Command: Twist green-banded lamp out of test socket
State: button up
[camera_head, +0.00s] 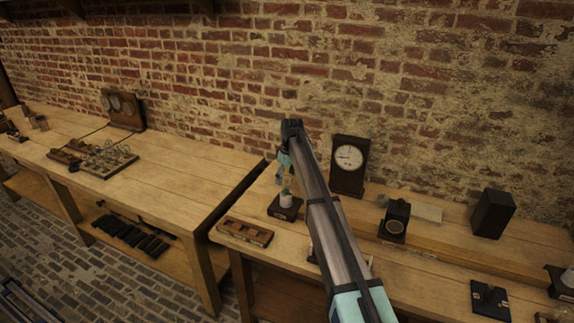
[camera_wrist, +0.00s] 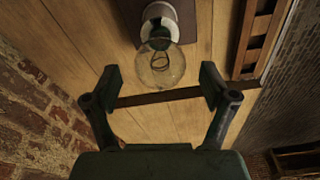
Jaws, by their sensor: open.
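The lamp (camera_wrist: 160,66) is a clear glass bulb with a visible filament loop, seated in a pale round socket (camera_wrist: 158,13) on a dark square base (camera_wrist: 184,18). In the head view the pale socket (camera_head: 286,199) and dark base (camera_head: 284,211) stand near the bench's left end; the bulb is mostly hidden by my gripper. My gripper (camera_wrist: 160,88) is open and empty. In the wrist view its two fingers lie apart to either side, and the bulb sits just beyond the fingertips, roughly centred. I see no contact.
A slotted wooden rack (camera_head: 245,232) lies left of the socket; it also shows in the wrist view (camera_wrist: 254,42). A dark-cased dial clock (camera_head: 348,165) and a small dark instrument (camera_head: 394,220) stand to the right. A brick wall (camera_head: 230,80) is behind. A gap separates the two benches.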

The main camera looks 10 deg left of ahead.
jog(key=shift+a+f, duration=0.1)
jog(key=shift+f, duration=0.85)
jog(key=c, duration=1.4)
jog(key=n, duration=0.4)
jog(key=shift+n+g, duration=0.3)
jog(key=shift+n, duration=0.9)
